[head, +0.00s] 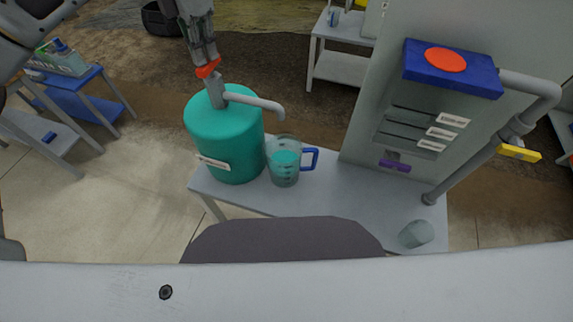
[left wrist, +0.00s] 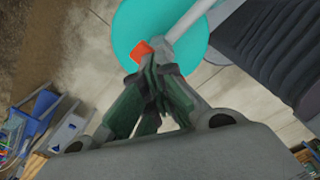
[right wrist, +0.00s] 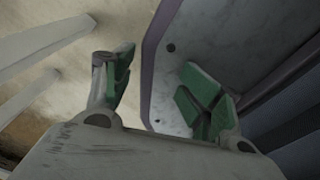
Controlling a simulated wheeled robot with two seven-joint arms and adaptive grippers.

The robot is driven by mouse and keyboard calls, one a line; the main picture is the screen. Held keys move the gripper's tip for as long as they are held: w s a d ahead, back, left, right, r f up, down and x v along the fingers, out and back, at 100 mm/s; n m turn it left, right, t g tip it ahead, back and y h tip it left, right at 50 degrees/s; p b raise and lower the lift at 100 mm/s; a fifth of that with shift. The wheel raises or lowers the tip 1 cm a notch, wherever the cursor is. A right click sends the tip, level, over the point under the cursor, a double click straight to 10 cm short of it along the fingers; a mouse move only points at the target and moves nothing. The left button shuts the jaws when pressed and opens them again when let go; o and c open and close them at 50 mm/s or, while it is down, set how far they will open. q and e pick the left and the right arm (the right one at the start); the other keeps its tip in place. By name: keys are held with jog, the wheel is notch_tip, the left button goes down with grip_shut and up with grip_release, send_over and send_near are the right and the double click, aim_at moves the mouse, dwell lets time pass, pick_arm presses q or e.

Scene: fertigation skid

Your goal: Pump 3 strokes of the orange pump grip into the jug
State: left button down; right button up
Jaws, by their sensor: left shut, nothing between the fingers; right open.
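A teal pump drum (head: 224,140) stands on the grey bench with a grey pump stem and spout (head: 256,103) pointing right. The orange pump grip (head: 208,68) sits on top of the stem; it also shows in the left wrist view (left wrist: 142,52). My left gripper (head: 205,60) is shut and empty, its fingertips right at the grip from above; I cannot tell whether they touch. The clear jug (head: 283,165) with a blue handle stands under the spout and holds teal liquid. My right gripper (right wrist: 165,85) is open and empty, outside the head view.
A grey panel with a blue box and orange button (head: 446,60) stands right of the jug. A grey pipe with a yellow lever (head: 519,153) runs beside it. A clear cup (head: 416,234) is at the bench's (head: 345,200) right end.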

pick_arm(q)
jog(key=shift+f, duration=0.45)
pick_arm(e)
jog(key=shift+d+f, duration=0.3)
jog(key=shift+d, duration=0.25)
pick_arm(q)
jog(key=shift+r, duration=0.15)
pick_arm(e)
jog(key=shift+a+r, duration=0.1)
jog(key=shift+a, duration=0.1)
pick_arm(q)
jog(key=shift+r, duration=0.5)
jog(key=shift+r+p, duration=1)
jog(key=shift+r, duration=0.4)
jog(key=shift+r+p, duration=0.65)
jog(key=shift+r, duration=0.45)
pick_arm(e)
jog(key=shift+a+r, duration=0.2)
jog(key=shift+r, duration=1.55)
pick_arm(q)
jog(key=shift+r, duration=0.1)
pick_arm(e)
jog(key=shift+r, duration=0.1)
